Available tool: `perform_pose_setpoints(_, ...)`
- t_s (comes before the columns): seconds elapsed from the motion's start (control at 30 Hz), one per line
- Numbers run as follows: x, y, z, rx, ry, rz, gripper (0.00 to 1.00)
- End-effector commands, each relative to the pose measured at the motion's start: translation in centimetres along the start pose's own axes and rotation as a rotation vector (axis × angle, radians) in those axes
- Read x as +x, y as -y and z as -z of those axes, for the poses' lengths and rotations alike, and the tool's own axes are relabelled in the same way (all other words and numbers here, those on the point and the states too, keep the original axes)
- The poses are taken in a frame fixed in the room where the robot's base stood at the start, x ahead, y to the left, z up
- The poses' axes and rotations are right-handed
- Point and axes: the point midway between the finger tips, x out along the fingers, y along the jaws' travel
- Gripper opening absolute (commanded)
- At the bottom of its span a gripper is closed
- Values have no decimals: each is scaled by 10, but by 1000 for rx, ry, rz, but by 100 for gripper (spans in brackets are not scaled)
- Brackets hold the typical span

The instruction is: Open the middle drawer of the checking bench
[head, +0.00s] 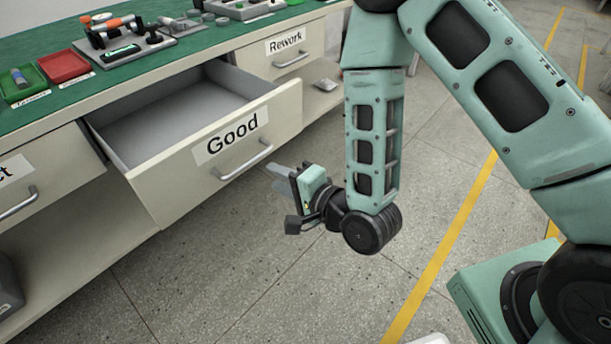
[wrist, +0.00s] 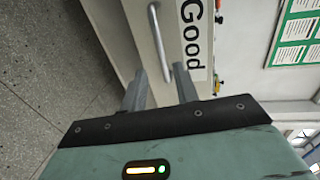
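The middle drawer (head: 175,115), labelled Good, stands pulled well out of the checking bench (head: 50,110), and its inside looks empty. Its bar handle (head: 245,160) is on the front face. In the wrist view the handle (wrist: 160,45) lies ahead of my fingers, beside the Good label (wrist: 194,40). My gripper (head: 277,178) is just right of the handle in the head view, apart from it. In the wrist view my gripper (wrist: 160,85) has its two fingers spread with nothing between them.
The Rework drawer (head: 288,50) at right and another labelled drawer (head: 40,180) at left look shut. The green bench top holds a red tray (head: 65,66), a green tray (head: 22,84) and fixtures (head: 120,40). Clear floor (head: 250,270) with yellow lines lies in front.

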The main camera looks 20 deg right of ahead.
Motion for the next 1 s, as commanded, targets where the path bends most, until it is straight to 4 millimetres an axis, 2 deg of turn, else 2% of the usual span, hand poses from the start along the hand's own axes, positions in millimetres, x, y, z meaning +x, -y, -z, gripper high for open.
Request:
perform_pose_setpoints(0.03, -6, 6, -1, 2, 1, -5, 30)
perform_pose_setpoints(0.5, -55, 2, 0, 1, 1, -8, 30)
perform_pose_setpoints(0.7, -64, 1, 0, 1, 1, -3, 30)
perform_pose_setpoints(1.0, -66, 0, 0, 0, 0, 1, 30)
